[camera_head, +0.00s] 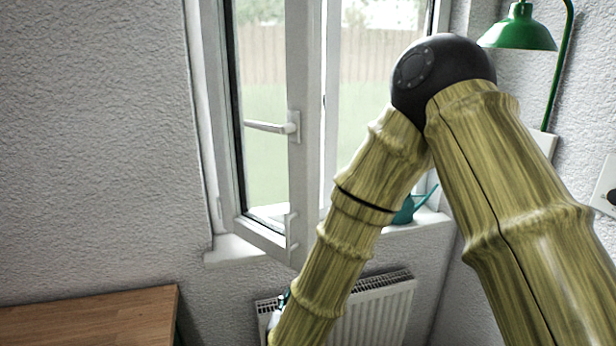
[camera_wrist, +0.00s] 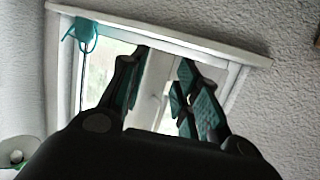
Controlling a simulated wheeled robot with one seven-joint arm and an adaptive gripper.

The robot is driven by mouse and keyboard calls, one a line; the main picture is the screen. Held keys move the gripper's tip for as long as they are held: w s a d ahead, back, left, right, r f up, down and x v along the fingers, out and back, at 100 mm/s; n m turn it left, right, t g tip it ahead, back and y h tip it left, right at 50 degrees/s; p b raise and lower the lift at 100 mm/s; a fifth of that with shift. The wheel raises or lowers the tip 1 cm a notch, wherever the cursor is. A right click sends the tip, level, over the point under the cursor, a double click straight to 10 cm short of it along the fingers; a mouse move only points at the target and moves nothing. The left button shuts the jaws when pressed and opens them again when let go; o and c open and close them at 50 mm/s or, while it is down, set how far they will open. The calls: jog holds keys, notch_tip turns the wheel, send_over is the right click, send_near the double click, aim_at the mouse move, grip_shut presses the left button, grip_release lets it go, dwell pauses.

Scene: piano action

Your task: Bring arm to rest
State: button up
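In the wrist view my gripper (camera_wrist: 164,62) has its two dark fingers with teal pads spread apart, and nothing is seen between them. The window shows beyond the fingers. In the head view my bamboo-patterned arm rises at the right, bends at a black joint and comes down across the window and radiator. Its lower end leaves the bottom of the picture, so the gripper there is mostly hidden.
A white window (camera_head: 306,180) has one sash swung open into the room. A teal watering can (camera_head: 405,211) stands on the sill (camera_head: 232,250). A radiator (camera_head: 376,312) is below. A wooden tabletop (camera_head: 95,318) is at lower left. A green lamp (camera_head: 518,30) is upper right.

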jog(key=s+d+f+g+y, duration=0.15)
jog(key=s+d+f, duration=0.25)
jog(key=f, duration=0.4)
jog(key=s+d+f+g, duration=0.3)
jog(key=d+f, duration=0.2)
jog(key=f, duration=0.4)
jog(key=s+d+f+g, duration=0.3)
jog(key=s+d+f, duration=0.1)
jog(key=f, duration=0.4)
jog(key=s+d+f+g, duration=0.2)
jog(key=s+d+f, duration=0.1)
jog(key=s, duration=0.4)
jog(key=s+d+f+g, duration=0.3)
jog(key=s+d, duration=0.3)
jog(key=s, duration=0.2)
jog(key=s+d+f+g, duration=0.2)
jog(key=s+d+f, duration=0.2)
jog(key=s, duration=0.4)
jog(key=shift+d+f+n+g, duration=0.3)
jog(key=shift+d+f+g, duration=0.05)
jog(key=shift+f, duration=0.3)
jog(key=shift+w, duration=0.1)
